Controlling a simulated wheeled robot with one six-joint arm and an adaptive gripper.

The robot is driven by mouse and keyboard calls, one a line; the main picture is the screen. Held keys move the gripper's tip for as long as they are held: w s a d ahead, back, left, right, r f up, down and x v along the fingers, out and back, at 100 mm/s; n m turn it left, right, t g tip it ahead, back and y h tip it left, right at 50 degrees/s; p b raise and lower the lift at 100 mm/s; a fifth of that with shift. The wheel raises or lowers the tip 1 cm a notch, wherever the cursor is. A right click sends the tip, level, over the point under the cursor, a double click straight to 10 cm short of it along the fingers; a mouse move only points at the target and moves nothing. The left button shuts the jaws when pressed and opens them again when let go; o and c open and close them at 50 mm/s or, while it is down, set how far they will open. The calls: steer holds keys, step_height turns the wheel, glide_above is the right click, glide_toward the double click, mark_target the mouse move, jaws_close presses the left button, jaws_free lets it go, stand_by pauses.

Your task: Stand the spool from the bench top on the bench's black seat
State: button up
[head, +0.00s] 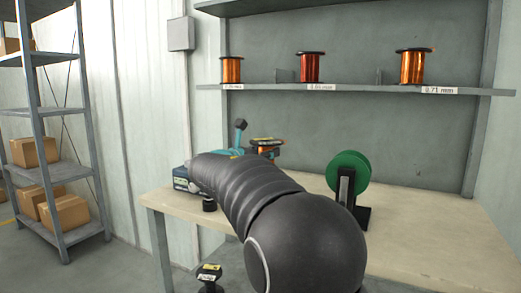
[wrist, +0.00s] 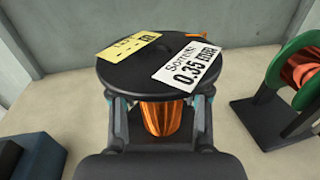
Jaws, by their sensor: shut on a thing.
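The spool (wrist: 155,68) has a black top flange with a yellow label and a white label reading 0.35, and copper-orange wire below. In the head view it shows beyond my arm (head: 266,147), near the back of the bench top (head: 430,235). My gripper (wrist: 158,118) is shut on it, one finger on each side of the winding under the flange. The spool looks upright; whether its base touches the bench is hidden. A small black round piece (head: 209,204) at the bench's left front may be the seat; I cannot tell surely.
A green-flanged reel on a black stand (head: 348,170) stands right of the spool. A dark blue box (head: 183,179) is at the left. A labelled black spool-like piece (head: 209,275) sits lower in front. Several spools stand on the shelf (head: 350,88). The bench's right front is clear.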

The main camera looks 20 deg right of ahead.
steer(key=shift+s+d+f+b, duration=0.1)
steer(key=shift+s+f+b, duration=0.05)
steer(key=shift+f+b, duration=3.05)
steer(key=shift+f, duration=0.7)
steer(key=o, duration=1.4)
steer(key=shift+o, duration=0.2)
steer(key=shift+s, duration=0.1)
